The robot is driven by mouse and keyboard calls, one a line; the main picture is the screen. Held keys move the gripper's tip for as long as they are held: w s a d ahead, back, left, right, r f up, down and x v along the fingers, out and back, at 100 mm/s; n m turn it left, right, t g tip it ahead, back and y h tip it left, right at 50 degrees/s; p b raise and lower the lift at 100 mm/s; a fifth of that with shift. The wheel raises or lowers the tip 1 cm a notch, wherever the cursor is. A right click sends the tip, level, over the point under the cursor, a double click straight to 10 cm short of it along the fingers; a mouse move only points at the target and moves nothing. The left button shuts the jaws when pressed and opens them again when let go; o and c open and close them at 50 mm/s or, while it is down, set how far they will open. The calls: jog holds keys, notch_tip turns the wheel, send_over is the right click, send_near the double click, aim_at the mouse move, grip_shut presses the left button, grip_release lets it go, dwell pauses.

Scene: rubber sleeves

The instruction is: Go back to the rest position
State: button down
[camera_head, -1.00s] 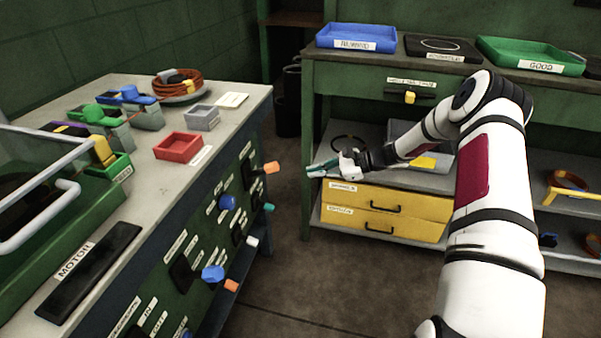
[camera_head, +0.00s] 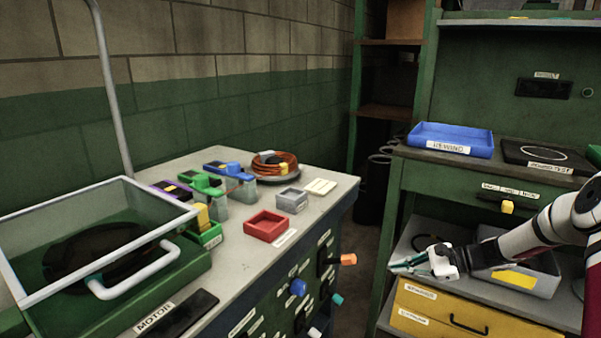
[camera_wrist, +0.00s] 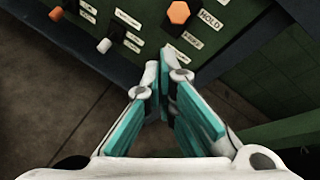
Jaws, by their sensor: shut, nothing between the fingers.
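My gripper (camera_head: 408,264) is in the head view at the lower right, in the gap between the left bench and the right workbench. It is shut and empty, with teal finger pads. In the wrist view my gripper (camera_wrist: 163,72) points toward a green panel with labelled knobs, and its fingers are apart from the panel. My white arm reaches in from the right edge of the head view, in front of the right workbench's lower shelf.
The left bench (camera_head: 233,293) bears a red tray (camera_head: 266,226), a grey tray and a clear-lidded box. Its front has protruding knobs, including an orange knob (camera_wrist: 178,12). The right workbench has a blue tray (camera_head: 450,140) on top and yellow drawers (camera_head: 440,312) below.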

jog(key=s+a+r+n+g+h, duration=0.3)
jog(key=s+a+r+n, duration=0.25)
jog(key=s+r, duration=0.45)
jog(key=s+a+r+n+g+h, duration=0.3)
jog(key=s+a+r+n, duration=0.3)
jog(key=s+r, duration=0.4)
jog(key=s+r+n+t+h, duration=0.1)
jog(key=s+r+n+h, duration=0.15)
jog(key=s, duration=1.05)
jog(key=s+r+n+t+h, duration=0.1)
jog(key=s+n+h, duration=0.25)
jog(key=s, duration=0.95)
notch_tip(320, 180, up, 20)
jog(key=t+p, duration=0.3)
jog(key=p, duration=1.6)
jog(key=shift+s+r, duration=0.15)
jog(key=shift+d, duration=0.1)
